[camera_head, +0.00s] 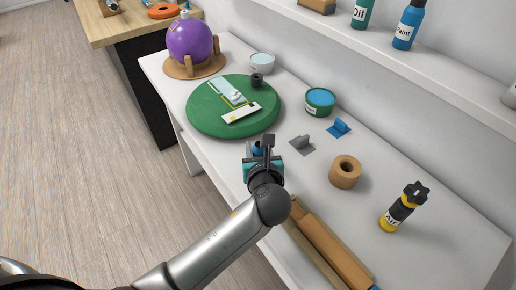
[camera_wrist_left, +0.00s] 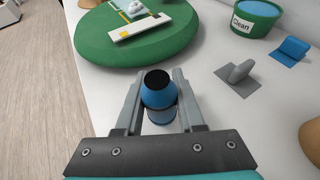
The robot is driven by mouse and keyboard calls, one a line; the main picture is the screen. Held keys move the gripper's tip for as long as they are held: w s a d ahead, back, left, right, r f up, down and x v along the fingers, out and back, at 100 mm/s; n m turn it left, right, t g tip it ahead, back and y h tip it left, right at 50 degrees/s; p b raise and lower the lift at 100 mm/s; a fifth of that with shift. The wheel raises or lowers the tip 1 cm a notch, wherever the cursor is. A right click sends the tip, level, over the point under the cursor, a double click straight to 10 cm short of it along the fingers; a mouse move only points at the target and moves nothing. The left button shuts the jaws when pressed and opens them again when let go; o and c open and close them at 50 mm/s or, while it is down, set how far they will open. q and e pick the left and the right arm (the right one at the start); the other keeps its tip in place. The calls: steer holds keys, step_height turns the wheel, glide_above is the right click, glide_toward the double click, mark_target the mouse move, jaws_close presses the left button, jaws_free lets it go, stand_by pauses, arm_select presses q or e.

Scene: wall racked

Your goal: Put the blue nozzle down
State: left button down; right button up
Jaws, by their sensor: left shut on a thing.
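The blue nozzle (camera_wrist_left: 158,92) is a rounded blue piece with a dark top. It sits between the fingers of my left gripper (camera_wrist_left: 155,112) in the left wrist view, and the gripper is shut on it. In the head view the left gripper (camera_head: 262,147) is over the white table, just in front of the green round board, and hides most of the nozzle (camera_head: 256,149). I cannot tell whether the nozzle touches the table. My right gripper is not in view.
The green round board (camera_head: 205,121) bears a white piece. A grey holder (camera_head: 301,143), a blue holder (camera_head: 340,127), a "Clean" tub (camera_head: 319,103), a tape roll (camera_head: 345,172) and an "Air" bottle (camera_head: 398,212) stand to the right.

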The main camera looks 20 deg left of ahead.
arm_select(q)
steer(key=shift+f, duration=0.1)
steer(key=c, duration=0.5)
jaws_free()
steer(key=shift+s+d+r, duration=0.1)
steer(key=shift+s+r, duration=0.1)
steer(key=shift+r, duration=0.05)
steer(key=p+v, duration=0.2)
steer(key=v, duration=0.9)
steer(key=shift+s+d+r+p, duration=0.1)
steer(key=shift+s+p, duration=0.1)
steer(key=shift+p, duration=0.2)
